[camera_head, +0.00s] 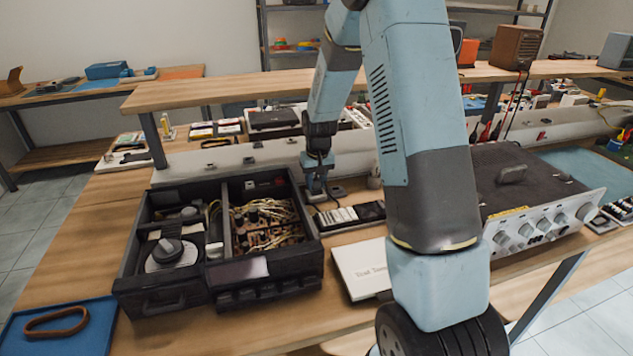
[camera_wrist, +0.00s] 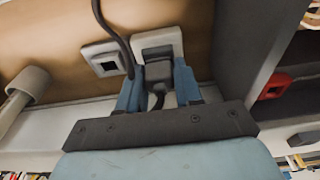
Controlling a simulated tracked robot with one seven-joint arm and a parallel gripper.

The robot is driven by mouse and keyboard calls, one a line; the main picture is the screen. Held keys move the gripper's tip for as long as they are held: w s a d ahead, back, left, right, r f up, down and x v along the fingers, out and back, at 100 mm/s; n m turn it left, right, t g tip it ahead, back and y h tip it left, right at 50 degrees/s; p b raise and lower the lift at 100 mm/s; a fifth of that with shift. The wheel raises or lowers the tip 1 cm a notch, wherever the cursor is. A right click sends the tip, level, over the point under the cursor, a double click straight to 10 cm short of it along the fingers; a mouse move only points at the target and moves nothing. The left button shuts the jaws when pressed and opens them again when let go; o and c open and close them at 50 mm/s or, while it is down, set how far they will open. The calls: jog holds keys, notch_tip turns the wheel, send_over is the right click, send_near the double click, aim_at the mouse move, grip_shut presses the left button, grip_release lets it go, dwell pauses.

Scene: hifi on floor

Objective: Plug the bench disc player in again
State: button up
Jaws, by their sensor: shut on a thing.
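The bench disc player (camera_head: 168,304) is a black open-topped chassis on the bench, with its round disc mechanism (camera_head: 165,253) and wiring exposed. My gripper (camera_head: 316,190) points down behind its back right corner, at the grey strip along the bench. In the wrist view my gripper (camera_wrist: 158,88) has its two blue fingers shut on a black plug (camera_wrist: 158,72) with a dark cord. The plug is right at a white socket plate (camera_wrist: 158,41) and covers its lower middle. I cannot tell whether it is fully seated. A second socket plate (camera_wrist: 102,58) beside it shows an empty dark opening.
A dark cord (camera_wrist: 112,22) loops down beside the socket plates. A white booklet (camera_head: 361,268) and a grey knobbed unit (camera_head: 545,231) stand right of the player. A blue tray (camera_head: 85,343) with a brown belt lies front left. A raised shelf (camera_head: 240,93) runs behind.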

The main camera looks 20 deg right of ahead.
dwell(0.4)
jog(key=o, duration=1)
jog(key=shift+o, duration=0.2)
notch_tip(320, 180, up, 18)
jog(key=s, duration=0.2)
jog(key=shift+r, duration=0.2)
dwell(0.5)
